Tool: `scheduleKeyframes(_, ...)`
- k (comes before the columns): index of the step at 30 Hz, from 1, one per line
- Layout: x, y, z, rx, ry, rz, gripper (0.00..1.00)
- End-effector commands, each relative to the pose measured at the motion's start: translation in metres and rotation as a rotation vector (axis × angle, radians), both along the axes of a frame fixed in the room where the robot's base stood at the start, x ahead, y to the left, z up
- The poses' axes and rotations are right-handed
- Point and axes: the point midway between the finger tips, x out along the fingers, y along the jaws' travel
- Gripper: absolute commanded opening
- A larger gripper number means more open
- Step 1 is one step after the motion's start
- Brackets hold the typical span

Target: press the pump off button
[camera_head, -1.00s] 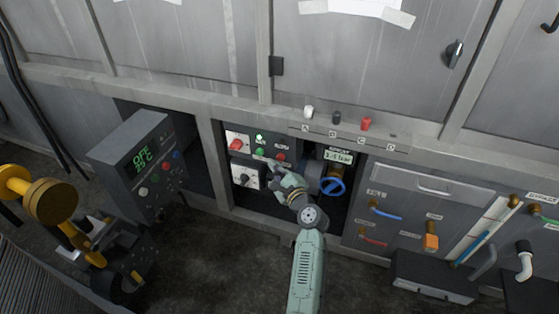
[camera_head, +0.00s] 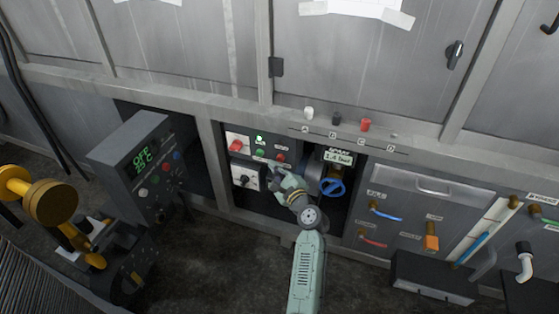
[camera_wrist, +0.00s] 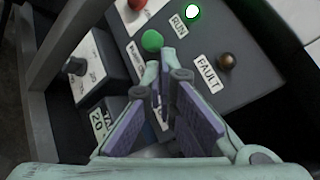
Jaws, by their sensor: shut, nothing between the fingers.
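The pump panel (camera_head: 269,147) is in the recess in the middle of the head view. It carries a red control (camera_head: 236,145) on a white plate, a green button (camera_head: 260,153) and a lit green RUN lamp (camera_head: 259,139). The wrist view shows the red control (camera_wrist: 137,4) at the top edge, the green button (camera_wrist: 152,40), the RUN lamp (camera_wrist: 193,12) and a dark FAULT lamp (camera_wrist: 227,61). My gripper (camera_wrist: 161,66) is shut and empty, its tips just below the green button. The fingers cover part of the panel and its labels; I cannot tell which button is pump off.
A white plate with a dark dial (camera_head: 245,177) sits left of my gripper. A blue valve wheel (camera_head: 331,187) is close on its right. A grey control box (camera_head: 140,165) stands at the left. A ledge (camera_head: 350,137) with small coloured knobs runs above the recess.

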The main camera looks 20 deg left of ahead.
Motion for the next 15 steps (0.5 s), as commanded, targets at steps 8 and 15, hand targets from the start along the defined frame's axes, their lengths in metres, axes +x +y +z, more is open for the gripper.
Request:
scheduleKeyframes(8, 0.0, 0.0, 0.0, 0.0, 0.0, 0.0, 0.0)
scheduleKeyframes(15, 0.0053, -0.0003, -0.0003, 0.0, 0.0, 0.0, 0.0)
